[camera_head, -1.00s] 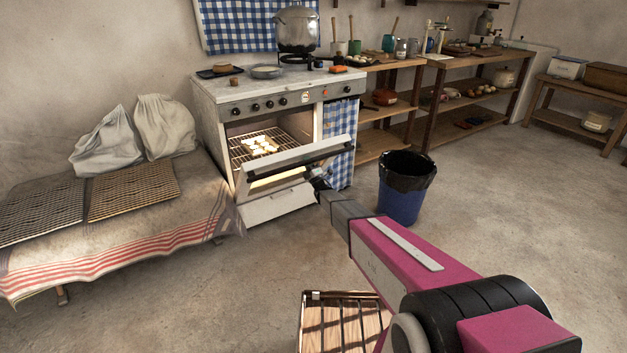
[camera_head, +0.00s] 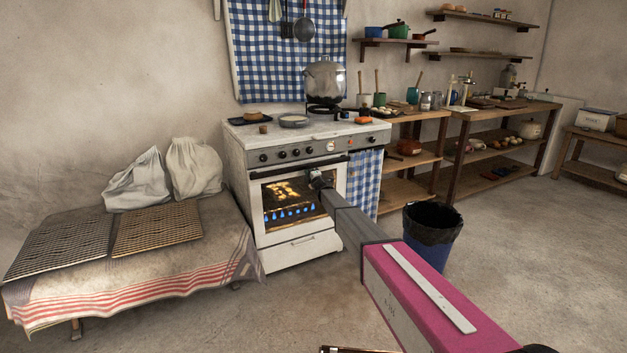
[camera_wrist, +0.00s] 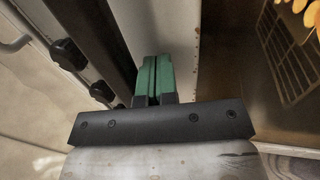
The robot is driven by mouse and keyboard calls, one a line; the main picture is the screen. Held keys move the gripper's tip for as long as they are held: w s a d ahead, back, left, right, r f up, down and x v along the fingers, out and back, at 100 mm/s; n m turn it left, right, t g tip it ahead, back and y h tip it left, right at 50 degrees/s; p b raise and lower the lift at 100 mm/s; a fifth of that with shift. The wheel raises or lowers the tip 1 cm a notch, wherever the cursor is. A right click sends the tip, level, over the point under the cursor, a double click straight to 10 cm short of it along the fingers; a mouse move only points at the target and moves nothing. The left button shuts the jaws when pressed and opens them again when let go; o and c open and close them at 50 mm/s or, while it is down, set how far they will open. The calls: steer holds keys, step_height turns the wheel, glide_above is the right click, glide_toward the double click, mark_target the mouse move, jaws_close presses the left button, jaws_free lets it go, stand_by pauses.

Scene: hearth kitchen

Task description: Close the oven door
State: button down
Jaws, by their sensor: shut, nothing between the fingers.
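The white oven door (camera_head: 277,207) stands upright against the front of the stove (camera_head: 240,155) in the head view. I cannot tell whether a small gap is left at its top edge. Its dark handle bar (camera_head: 285,170) runs along the top, below the knobs. Through the glass, golden food and blue flames show. My gripper (camera_head: 318,179) is at the upper right part of the door, and its arm hides some of the right side. In the wrist view, its green fingers (camera_wrist: 154,78) are shut and empty, close to the door face, with the dark bar (camera_wrist: 93,35) on the left.
A blue bin (camera_head: 440,247) with a black liner stands right of the stove, close to my arm. A cloth-covered bench (camera_head: 185,262) with woven mats stands at the left. A pot (camera_head: 325,83) and small items sit on the stove top.

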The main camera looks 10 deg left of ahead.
steer(key=shift+x, duration=1.2)
steer(key=shift+w+a+r, duration=0.1)
steer(key=shift+w, duration=0.2)
steer(key=s+d+f+m+g+h, duration=0.25)
steer(key=s+d+m+h, duration=0.2)
steer(key=s+d, duration=0.65)
steer(key=s+d+f+m+g+h, duration=0.1)
steer(key=s+d+f+m+h, duration=0.4)
steer(key=s+d, duration=0.55)
steer(key=s+d+f+m+g+h, duration=0.2)
steer(key=s+d+m, duration=0.4)
steer(key=s+d, duration=0.55)
steer(key=s+d+m+g, duration=0.3)
steer(key=s, duration=0.9)
steer(key=s+d+f+m+g, duration=0.1)
steer(key=s+d+m+g, duration=0.2)
steer(key=s, duration=1)
steer(key=s+d+m+g, duration=0.3)
steer(key=s+g, duration=0.2)
steer(key=s, duration=0.8)
steer(key=shift+f, duration=0.4)
